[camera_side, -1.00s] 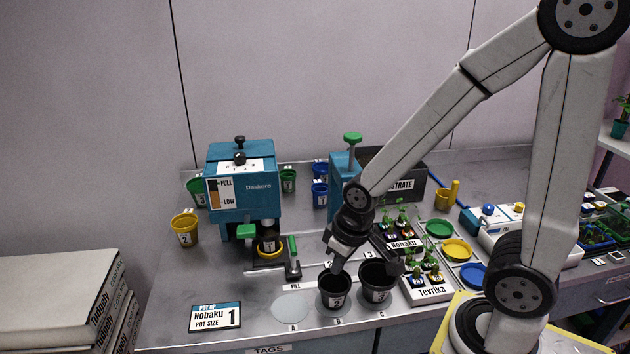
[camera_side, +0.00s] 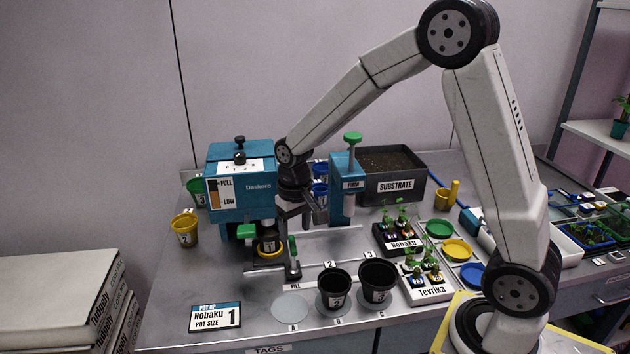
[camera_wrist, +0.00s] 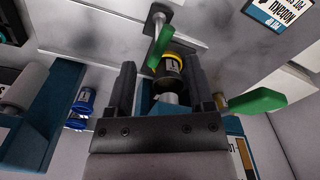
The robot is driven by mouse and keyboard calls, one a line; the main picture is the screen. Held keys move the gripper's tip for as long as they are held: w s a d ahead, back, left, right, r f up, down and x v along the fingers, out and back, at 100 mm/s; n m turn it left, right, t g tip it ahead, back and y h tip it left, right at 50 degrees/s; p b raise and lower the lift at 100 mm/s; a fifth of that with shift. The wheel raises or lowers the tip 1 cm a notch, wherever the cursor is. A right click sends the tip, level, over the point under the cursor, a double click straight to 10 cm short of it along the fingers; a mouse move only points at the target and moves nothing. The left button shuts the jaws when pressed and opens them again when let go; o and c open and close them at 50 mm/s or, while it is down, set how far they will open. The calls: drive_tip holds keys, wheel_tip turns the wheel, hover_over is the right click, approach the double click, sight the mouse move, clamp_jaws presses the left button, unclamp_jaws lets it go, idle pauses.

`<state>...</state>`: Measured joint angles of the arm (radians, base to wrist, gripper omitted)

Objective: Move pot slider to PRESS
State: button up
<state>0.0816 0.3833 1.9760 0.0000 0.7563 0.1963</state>
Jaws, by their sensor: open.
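The pot slider (camera_side: 268,268) is at the left end of its rail, under the blue Daskoro dispenser (camera_side: 241,182). It carries a dark pot (camera_side: 269,246) marked 1 with a yellow rim. Its green upright handle (camera_side: 292,250) stands at the front right of the pot. The blue press (camera_side: 345,185), with a green knob on top, stands at the right of the rail. My gripper (camera_side: 296,222) is open and empty above the rail, behind the handle. In the wrist view the handle (camera_wrist: 160,46) and pot (camera_wrist: 171,68) show beyond and between the open fingers (camera_wrist: 160,75), apart from them.
The dispenser's green lever (camera_side: 246,231) is close left of my gripper; it also shows in the wrist view (camera_wrist: 256,101). Black pots 2 (camera_side: 335,290) and 3 (camera_side: 378,284) stand at the front. The substrate bin (camera_side: 395,187) is behind right. The rail's middle (camera_side: 335,233) is clear.

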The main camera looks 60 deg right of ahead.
sight(292, 243)
drive_tip(key=shift+w+d, duration=0.3)
drive_tip(key=shift+w, duration=0.4)
drive_tip(key=shift+f, duration=0.1)
drive_tip(key=shift+f, duration=3.85)
clamp_jaws()
